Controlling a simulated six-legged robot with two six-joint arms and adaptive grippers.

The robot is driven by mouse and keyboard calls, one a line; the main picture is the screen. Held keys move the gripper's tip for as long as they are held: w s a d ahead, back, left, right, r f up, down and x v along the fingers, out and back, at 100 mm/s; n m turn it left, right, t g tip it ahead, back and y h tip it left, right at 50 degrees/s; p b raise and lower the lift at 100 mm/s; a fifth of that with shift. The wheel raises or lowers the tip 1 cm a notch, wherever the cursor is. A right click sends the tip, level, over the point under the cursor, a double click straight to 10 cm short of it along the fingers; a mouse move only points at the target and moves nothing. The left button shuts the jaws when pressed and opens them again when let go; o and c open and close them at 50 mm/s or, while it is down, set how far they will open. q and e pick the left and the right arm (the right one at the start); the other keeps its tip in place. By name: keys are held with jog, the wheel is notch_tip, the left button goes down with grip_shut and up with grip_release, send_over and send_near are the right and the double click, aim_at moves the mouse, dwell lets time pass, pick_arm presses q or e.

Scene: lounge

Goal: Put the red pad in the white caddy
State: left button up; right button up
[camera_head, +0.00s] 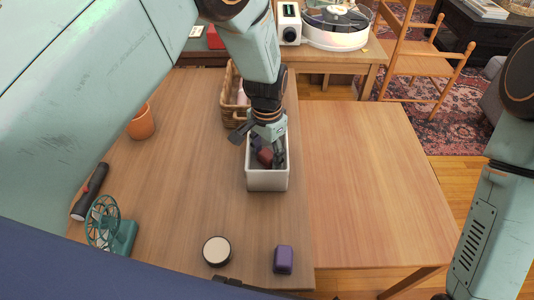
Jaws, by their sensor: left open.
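The white caddy (268,181) stands on the wooden table near its right edge. A dark red block (265,156), which looks like the red pad, is inside the caddy. My left gripper (266,148) reaches down into the caddy from above, with its fingers apart around or beside the red block. The fingers and caddy walls hide part of the block, so I cannot tell whether they touch it. My right arm shows at the right edge, but its gripper is out of the picture.
A wicker basket (229,101) stands just behind the caddy. A purple block (283,259), a round tin (217,251), a teal fan (108,228), a dark flashlight (90,191) and a terracotta pot (142,123) are on the table. The adjoining right table (370,185) is bare.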

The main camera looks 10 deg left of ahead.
aim_at(267, 154)
pick_arm(q)
notch_tip(267, 154, up, 12)
jog(key=p, duration=0.2)
jog(key=shift+f+p, duration=0.25)
jog(key=shift+p, duration=0.05)
